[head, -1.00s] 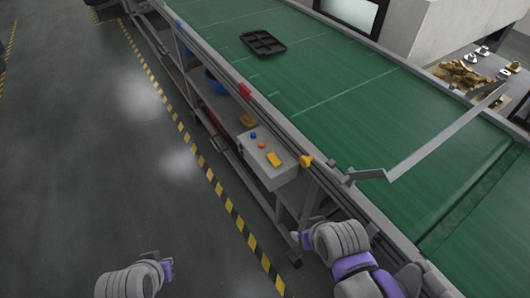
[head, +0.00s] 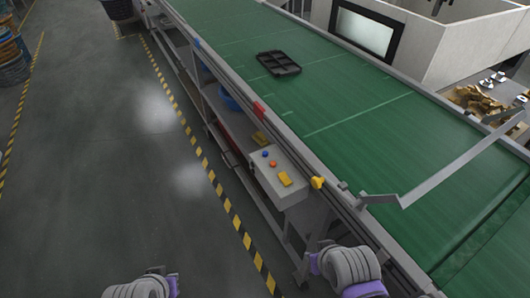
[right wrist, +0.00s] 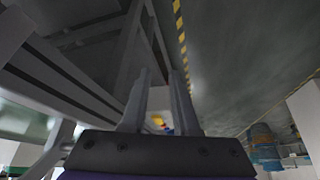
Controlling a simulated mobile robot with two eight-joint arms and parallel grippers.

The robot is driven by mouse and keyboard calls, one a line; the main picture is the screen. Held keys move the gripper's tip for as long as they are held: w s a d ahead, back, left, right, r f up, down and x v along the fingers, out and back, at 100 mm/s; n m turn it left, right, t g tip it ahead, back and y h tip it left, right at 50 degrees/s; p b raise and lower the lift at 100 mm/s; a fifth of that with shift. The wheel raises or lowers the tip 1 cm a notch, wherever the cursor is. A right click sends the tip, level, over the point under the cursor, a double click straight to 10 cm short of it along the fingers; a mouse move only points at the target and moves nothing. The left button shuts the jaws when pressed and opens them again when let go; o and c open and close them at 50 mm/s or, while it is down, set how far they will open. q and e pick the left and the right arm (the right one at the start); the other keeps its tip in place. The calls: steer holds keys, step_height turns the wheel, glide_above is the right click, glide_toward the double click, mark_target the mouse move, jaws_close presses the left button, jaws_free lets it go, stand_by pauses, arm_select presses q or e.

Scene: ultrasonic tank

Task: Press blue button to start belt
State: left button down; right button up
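The blue button (head: 265,154) is on top of a grey control box (head: 267,187) fixed to the near side of the conveyor. An orange-red button (head: 272,163) and a yellow piece (head: 285,179) sit beside it on the box. In the right wrist view, the fingers of my right gripper (right wrist: 163,80) stand apart, with nothing held. Small yellow and blue spots (right wrist: 170,131) show beyond the gap between the fingers. In the head view my right wrist is at the bottom, below the box and apart from it. My left arm end (head: 145,287) is at the bottom left; its fingers cannot be made out.
The green conveyor belt (head: 370,150) carries a black compartment tray (head: 278,63). A yellow knob (head: 317,183) is on the rail right of the box. A bent grey bar (head: 450,170) crosses the belt. Open floor (head: 110,190) with yellow-black tape lies left.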

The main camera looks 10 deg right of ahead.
jaws_close()
stand_by(1.4)
